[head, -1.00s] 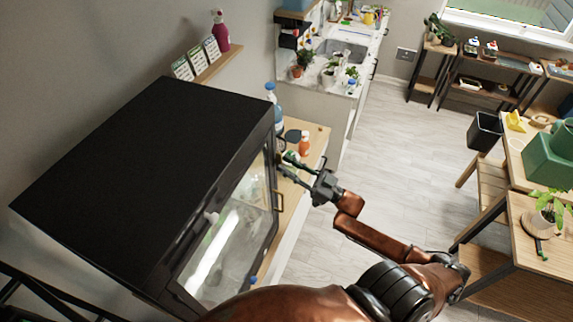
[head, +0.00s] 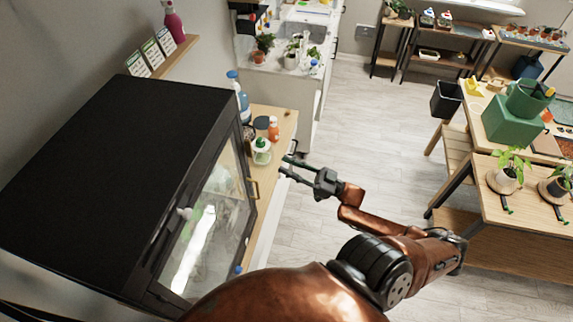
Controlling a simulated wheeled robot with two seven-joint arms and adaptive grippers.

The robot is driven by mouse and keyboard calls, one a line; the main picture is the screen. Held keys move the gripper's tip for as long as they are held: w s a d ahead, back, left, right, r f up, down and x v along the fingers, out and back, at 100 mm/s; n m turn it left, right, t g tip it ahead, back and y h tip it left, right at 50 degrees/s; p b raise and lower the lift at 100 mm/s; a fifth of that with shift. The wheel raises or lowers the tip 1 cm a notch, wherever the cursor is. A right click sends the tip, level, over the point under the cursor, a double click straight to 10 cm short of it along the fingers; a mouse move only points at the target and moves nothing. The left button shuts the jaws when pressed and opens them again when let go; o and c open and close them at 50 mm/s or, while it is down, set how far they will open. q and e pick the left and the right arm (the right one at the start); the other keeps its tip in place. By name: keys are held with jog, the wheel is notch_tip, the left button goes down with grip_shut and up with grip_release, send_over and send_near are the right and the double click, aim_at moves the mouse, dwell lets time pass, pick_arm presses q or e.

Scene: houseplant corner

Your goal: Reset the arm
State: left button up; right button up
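My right gripper (head: 292,168) shows in the middle of the head view, on a copper-coloured arm that comes in from the lower right. Its two fingers point left and stand apart, with nothing between them. It hangs just right of a wooden counter (head: 288,122), close to the brass handle of a black glass-fronted cabinet (head: 110,160). A clear gap shows between the fingers and a white-and-green bottle (head: 261,152) on the counter. My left gripper is out of the view.
An orange bottle (head: 273,128) and a blue spray bottle (head: 238,95) stand beside the cabinet. At right, a wooden table (head: 520,215) holds potted plants and a green box (head: 510,122). A black bin (head: 446,99) stands near it. Open floor lies between.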

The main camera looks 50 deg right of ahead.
jog(key=shift+f, duration=0.1)
jog(key=s+d+f+m+g+h+b, duration=0.1)
jog(key=d+f+m+g+h+b, duration=0.15)
jog(key=f, duration=1.05)
jog(key=s+d+f+m+g+h+b, duration=0.15)
jog(key=f+h, duration=0.25)
jog(key=f, duration=0.9)
jog(key=d+f+m+g+h+b, duration=0.1)
jog(key=d+f+h+b, duration=0.25)
jog(key=f, duration=1.05)
jog(key=s+a+f+g+h+b, duration=0.15)
jog(key=s+f, duration=0.35)
jog(key=f, duration=0.6)
jog(key=s+a+f+g+b, duration=0.25)
jog(key=s+f, duration=0.25)
jog(key=f, duration=0.6)
pick_arm(q)
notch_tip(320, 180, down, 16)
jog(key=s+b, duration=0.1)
jog(key=b, duration=0.4)
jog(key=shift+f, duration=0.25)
pick_arm(e)
jog(key=s+a+f+g, duration=0.4)
jog(key=s+a+f, duration=0.4)
jog(key=s+f, duration=0.3)
jog(key=s+a+f+g, duration=0.5)
jog(key=s+a+f, duration=0.4)
jog(key=s+f, duration=0.3)
jog(key=shift+s+n+g, duration=0.3)
jog(key=shift+s, duration=0.1)
